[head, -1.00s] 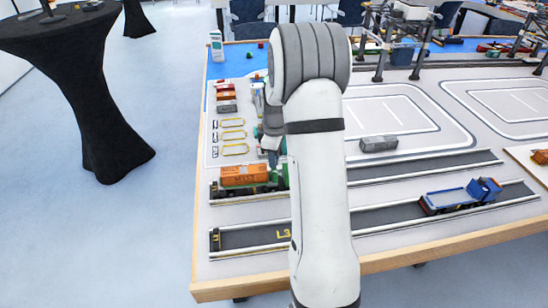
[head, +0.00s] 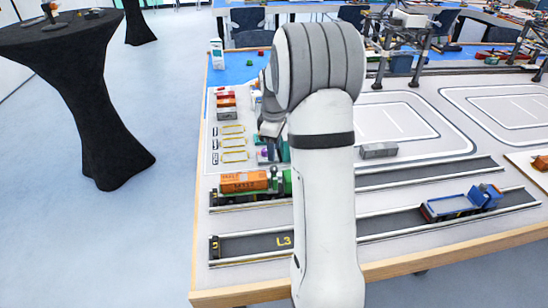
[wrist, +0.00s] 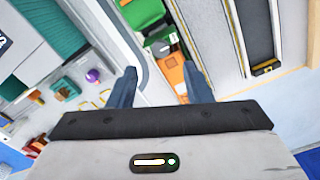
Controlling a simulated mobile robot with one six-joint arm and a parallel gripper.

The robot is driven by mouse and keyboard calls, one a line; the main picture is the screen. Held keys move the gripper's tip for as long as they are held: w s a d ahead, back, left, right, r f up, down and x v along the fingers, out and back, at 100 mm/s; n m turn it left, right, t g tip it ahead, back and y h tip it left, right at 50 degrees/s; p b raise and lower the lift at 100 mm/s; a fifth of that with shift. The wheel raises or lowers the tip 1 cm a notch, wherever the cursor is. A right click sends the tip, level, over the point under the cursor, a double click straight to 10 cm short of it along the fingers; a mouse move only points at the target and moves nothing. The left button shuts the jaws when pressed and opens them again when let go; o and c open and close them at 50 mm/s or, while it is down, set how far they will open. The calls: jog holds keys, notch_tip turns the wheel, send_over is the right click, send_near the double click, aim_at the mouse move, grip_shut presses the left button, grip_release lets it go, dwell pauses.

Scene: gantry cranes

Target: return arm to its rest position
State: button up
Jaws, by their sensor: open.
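My white and grey arm (head: 325,170) rises through the middle of the head view and bends over the table. My gripper (wrist: 160,80) shows two blue-grey fingers in the wrist view, spread apart with nothing held between them. In the wrist view, part of the green and orange train (wrist: 163,48) lies below and beyond the fingertips, apart from them. In the head view the train carries an orange container (head: 243,181) on the upper track at the table's left side. The gripper's fingers are mostly hidden behind my arm there.
A grey container (head: 378,150) lies right of my arm. Small containers (head: 226,102) stand at the table's left. Gantry cranes (head: 410,50) stand at the back. A black-draped table (head: 88,100) is left, with open floor between.

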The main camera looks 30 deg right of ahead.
jog(key=shift+r, duration=0.4)
